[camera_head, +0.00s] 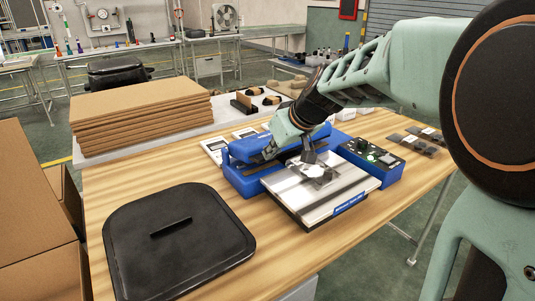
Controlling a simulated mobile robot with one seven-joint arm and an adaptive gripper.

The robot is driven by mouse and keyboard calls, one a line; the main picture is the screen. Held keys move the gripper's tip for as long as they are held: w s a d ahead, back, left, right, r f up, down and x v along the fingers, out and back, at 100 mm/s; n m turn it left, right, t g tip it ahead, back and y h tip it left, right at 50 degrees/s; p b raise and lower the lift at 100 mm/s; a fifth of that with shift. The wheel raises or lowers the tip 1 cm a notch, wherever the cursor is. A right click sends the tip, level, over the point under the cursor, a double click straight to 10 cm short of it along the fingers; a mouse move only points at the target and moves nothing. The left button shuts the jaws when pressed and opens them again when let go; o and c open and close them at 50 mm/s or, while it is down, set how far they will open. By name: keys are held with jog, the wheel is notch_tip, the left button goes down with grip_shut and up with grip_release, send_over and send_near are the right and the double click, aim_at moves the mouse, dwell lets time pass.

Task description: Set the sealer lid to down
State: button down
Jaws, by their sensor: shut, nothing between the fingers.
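The sealer is a blue machine with a flat metal bed (325,200) on the wooden table, right of the middle. Its blue lid (255,148) is a long bar at the back of the bed; my arm partly hides it, so its exact angle is hard to tell. A blue control box (372,160) with a black panel and a lit green knob is at the sealer's right. My gripper (312,172) is shut and empty. It points down over the bed, in front of the lid; I cannot tell whether it touches anything.
A black lid with a handle (178,240) lies at the table's front left. Stacked cardboard sheets (140,115) stand at the back left, and cardboard boxes (35,220) at the left edge. Small dark items (425,138) lie right of the control box. Bare wood (255,215) shows left of the sealer.

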jog(key=shift+s+d+f+b, duration=0.15)
jog(key=shift+s+f+b, duration=0.1)
jog(key=shift+f+b, duration=0.7)
jog(key=shift+s+d+f+b, duration=0.15)
jog(key=shift+s+f+b, duration=0.05)
jog(key=shift+f+b, duration=0.75)
jog(key=shift+s+d+f+b, duration=0.15)
jog(key=shift+s+f+b, duration=0.1)
jog(key=shift+f+b, duration=0.7)
jog(key=shift+s+f, duration=0.1)
